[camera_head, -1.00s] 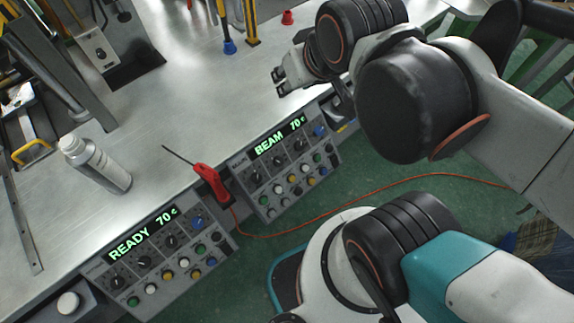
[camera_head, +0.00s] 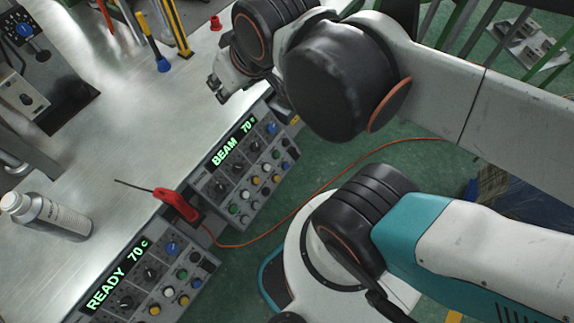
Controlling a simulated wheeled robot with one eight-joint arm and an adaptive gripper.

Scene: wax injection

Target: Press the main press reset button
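Two control panels hang on the front edge of the metal bench. One panel (camera_head: 158,283) shows "READY 70 c" at lower left. The other panel (camera_head: 243,170) shows "BEAM 70" near the middle. Each carries dark knobs and several coloured buttons, green, white, yellow and blue. No label readable here tells which one is the main press reset button. My gripper (camera_head: 217,90) is above the bench edge, just beyond the upper end of the BEAM panel, and apart from the buttons. Its small fingers are partly seen, and their opening is unclear.
A red-handled tool (camera_head: 177,204) with a thin shaft lies at the bench edge between the panels. A grey bottle (camera_head: 48,217) is at left. An orange cable (camera_head: 330,183) runs over the green floor. The bench top (camera_head: 130,130) has clear room.

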